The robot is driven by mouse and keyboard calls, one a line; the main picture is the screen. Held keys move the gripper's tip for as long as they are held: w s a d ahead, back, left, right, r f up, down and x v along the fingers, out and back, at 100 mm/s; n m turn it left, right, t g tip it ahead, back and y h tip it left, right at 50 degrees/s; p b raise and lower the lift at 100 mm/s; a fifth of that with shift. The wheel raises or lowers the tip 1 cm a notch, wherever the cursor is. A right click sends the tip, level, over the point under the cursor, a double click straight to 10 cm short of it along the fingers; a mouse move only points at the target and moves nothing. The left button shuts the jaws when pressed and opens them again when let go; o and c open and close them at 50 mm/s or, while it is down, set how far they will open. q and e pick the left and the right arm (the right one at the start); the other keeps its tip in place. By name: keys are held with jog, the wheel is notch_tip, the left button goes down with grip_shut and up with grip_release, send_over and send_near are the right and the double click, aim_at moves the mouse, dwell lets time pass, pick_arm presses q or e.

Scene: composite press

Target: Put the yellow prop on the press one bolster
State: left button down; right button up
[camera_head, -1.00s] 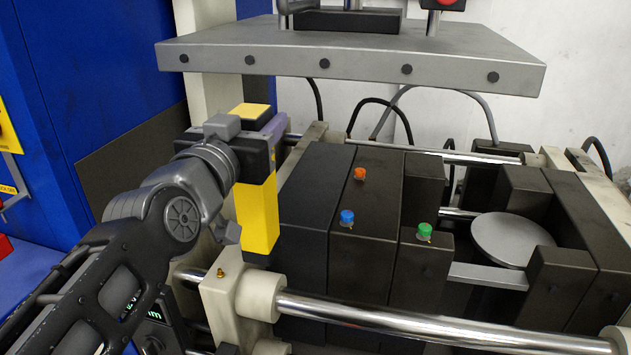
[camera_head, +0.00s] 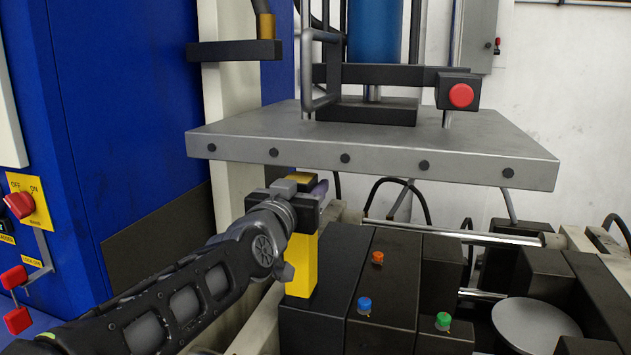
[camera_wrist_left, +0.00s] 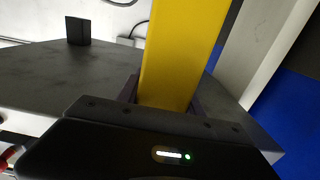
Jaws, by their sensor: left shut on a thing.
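The prop (camera_wrist_left: 180,50) fills the middle of the left wrist view. I cannot tell which surface is the press one bolster. My right gripper is not in view.
Blue (camera_head: 364,305), orange (camera_head: 377,257) and green (camera_head: 443,321) knobs stand on the dark blocks. A round grey disc (camera_head: 535,325) lies to the right. A blue cabinet (camera_head: 110,110) stands at the left. The grey plate hangs close above my gripper.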

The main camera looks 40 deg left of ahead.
pick_arm(q)
jog(key=shift+r+x, duration=0.2)
jog(key=shift+x, duration=1.05)
jog(key=shift+w+a+f+p, duration=0.1)
jog(key=shift+w+a+f, duration=0.15)
jog(key=shift+w, duration=0.3)
jog(key=shift+w+a+f+p, duration=0.15)
jog(key=shift+w+f, duration=0.15)
jog(key=shift+w, duration=0.25)
jog(key=shift+w+a+f+p, duration=0.15)
jog(key=shift+w+f, duration=0.1)
jog(key=shift+w, duration=0.25)
jog(key=shift+f, duration=0.2)
jog(key=c, duration=0.8)
grip_release()
